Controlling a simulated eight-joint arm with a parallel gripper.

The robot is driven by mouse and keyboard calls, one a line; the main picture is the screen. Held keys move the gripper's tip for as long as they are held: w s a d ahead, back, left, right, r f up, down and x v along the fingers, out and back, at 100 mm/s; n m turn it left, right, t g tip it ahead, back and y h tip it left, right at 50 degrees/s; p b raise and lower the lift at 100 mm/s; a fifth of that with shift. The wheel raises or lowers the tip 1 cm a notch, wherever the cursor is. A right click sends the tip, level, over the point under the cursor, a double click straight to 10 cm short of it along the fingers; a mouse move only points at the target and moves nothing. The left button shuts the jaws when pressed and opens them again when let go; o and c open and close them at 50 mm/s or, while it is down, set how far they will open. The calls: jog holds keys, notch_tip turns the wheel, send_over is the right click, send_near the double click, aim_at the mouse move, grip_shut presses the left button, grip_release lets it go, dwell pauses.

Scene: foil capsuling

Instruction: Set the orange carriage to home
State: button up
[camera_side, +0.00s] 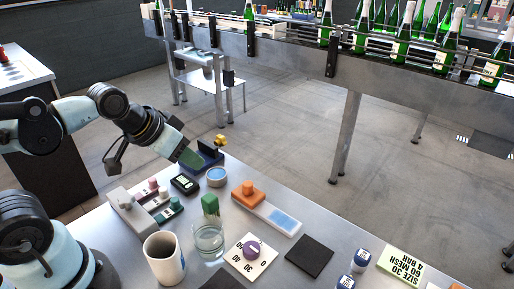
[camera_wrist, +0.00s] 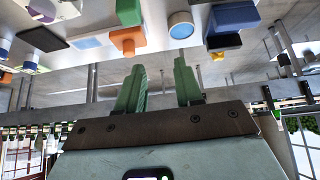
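The orange carriage (camera_side: 248,194) has a raised round knob and sits at the far-left end of a white rail (camera_side: 270,226). A pale blue panel (camera_side: 284,217) lies on the rail to its right. The carriage also shows in the wrist view (camera_wrist: 127,42), apart from my fingers. My gripper (camera_side: 190,158) is above the back of the table, to the left of and behind the carriage. The wrist view shows its two green fingers (camera_wrist: 160,72) spread apart with nothing between them. No home marking is readable.
A blue-topped round tin (camera_side: 216,175), a dark blue block stand (camera_side: 206,156) and a small display (camera_side: 184,183) are near my gripper. A bottle conveyor (camera_side: 300,52) runs behind.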

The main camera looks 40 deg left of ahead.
jog(key=shift+w+a+f+n+g+h, duration=0.3)
jog(key=shift+a+f+g, duration=0.1)
jog(key=shift+a, duration=0.15)
jog(key=c, duration=0.4)
jog(key=shift+w+a+f+h, duration=0.2)
jog(key=shift+a+h, duration=0.1)
jog(key=shift+h, duration=0.1)
grip_shut()
jog(key=shift+w+a+f+n+h, duration=0.1)
jog(key=shift+w+a+n+h, duration=0.25)
jog(key=shift+a+h, duration=0.3)
jog(key=shift+w+a+n+h, duration=0.15)
jog(key=shift+w+a+h, duration=0.3)
jog(key=shift+h, duration=0.3)
